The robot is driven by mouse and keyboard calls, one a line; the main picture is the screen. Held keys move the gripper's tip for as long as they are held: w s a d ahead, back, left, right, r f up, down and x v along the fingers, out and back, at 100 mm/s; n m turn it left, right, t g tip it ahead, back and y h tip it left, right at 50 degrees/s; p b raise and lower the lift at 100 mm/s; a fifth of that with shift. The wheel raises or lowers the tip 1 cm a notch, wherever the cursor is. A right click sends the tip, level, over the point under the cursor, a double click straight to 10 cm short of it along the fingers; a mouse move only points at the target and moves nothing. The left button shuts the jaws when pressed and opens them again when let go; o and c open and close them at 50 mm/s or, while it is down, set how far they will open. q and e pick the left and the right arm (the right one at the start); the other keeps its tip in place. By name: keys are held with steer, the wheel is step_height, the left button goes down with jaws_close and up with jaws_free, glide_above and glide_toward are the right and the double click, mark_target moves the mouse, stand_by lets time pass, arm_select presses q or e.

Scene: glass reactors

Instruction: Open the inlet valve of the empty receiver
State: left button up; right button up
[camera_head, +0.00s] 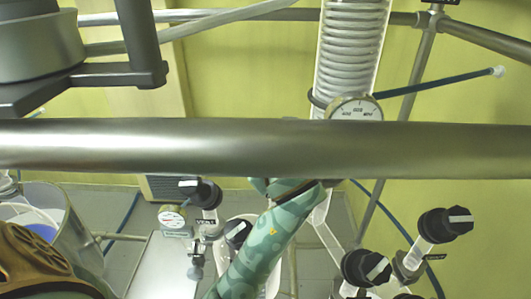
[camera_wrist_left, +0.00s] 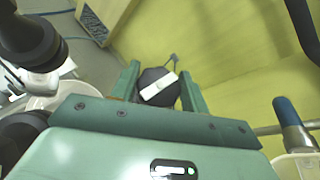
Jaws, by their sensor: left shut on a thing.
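My left gripper (camera_wrist_left: 158,82) has its two green fingers on either side of a black valve knob (camera_wrist_left: 157,90) with a white bar, and it is shut on that knob. The bar lies tilted, rising to the right. In the head view my green patterned left arm reaches up from the bottom middle, and its gripper (camera_head: 292,184) is mostly hidden under a thick metal bar; the held knob cannot be made out there. Which receiver this knob serves, and whether that receiver is empty, I cannot tell. My right gripper is not in view.
The thick metal bar (camera_head: 420,148) crosses the head view. Other black knobs stand at the right (camera_head: 445,225), lower right (camera_head: 366,267) and left of my arm (camera_head: 205,193). A coil condenser (camera_head: 352,45) and a gauge (camera_head: 355,108) stand behind the bar.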

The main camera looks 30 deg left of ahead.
arm_select(q)
steer(key=shift+f, duration=0.1)
steer(key=o, duration=1)
